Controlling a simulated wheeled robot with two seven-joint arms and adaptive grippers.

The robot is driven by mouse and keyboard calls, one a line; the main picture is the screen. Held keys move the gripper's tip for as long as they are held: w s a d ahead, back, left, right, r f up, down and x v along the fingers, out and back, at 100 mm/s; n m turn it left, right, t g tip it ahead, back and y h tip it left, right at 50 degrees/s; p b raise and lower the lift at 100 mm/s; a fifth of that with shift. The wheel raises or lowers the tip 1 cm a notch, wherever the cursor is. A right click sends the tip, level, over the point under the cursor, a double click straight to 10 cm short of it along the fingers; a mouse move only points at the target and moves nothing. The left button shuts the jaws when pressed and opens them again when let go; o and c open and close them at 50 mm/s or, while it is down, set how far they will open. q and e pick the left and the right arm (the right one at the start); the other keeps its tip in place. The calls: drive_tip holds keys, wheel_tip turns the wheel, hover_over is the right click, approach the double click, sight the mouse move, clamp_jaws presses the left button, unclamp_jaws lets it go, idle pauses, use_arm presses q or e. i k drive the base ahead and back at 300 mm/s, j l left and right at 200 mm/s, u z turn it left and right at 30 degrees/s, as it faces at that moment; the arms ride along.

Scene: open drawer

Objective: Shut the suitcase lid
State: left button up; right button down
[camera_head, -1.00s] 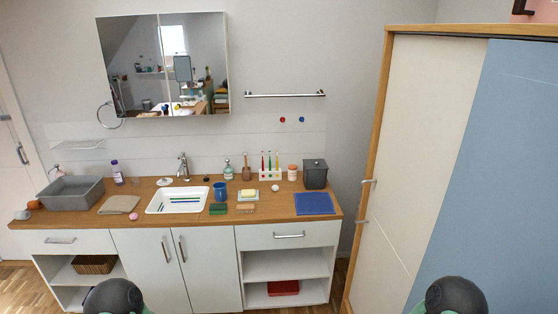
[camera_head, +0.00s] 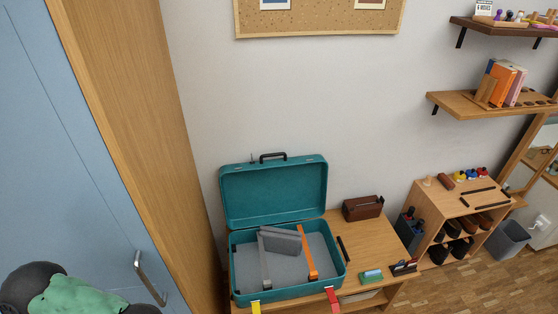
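The teal suitcase (camera_head: 335,262) stands open on a wooden table, its lid (camera_head: 273,192) raised upright at the back against the wall side. A dark handle shows on the lid's top edge. Inside the grey-lined base lie a folded grey item and an orange strap (camera_head: 307,252), with a grey strap beside it. A yellow strap end and a red strap end hang over the front edge. Part of my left arm shows at the lower left, well apart from the suitcase. Neither gripper's fingers are in view.
The wooden table (camera_head: 372,243) bears a brown case (camera_head: 362,208) and small items right of the suitcase. A tall blue-fronted wardrobe (camera_head: 75,150) stands close at left. A shoe shelf (camera_head: 440,205) and a grey bin (camera_head: 508,240) stand at right. Wall shelves hang upper right.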

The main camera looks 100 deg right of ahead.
sight(253, 194)
drive_tip(key=k+l+z, duration=0.1)
drive_tip(key=k+z, duration=0.35)
drive_tip(key=k+l+z, duration=0.15)
drive_tip(key=z, duration=2.2)
drive_tip(key=k+l, duration=0.05)
drive_tip(key=l, duration=0.05)
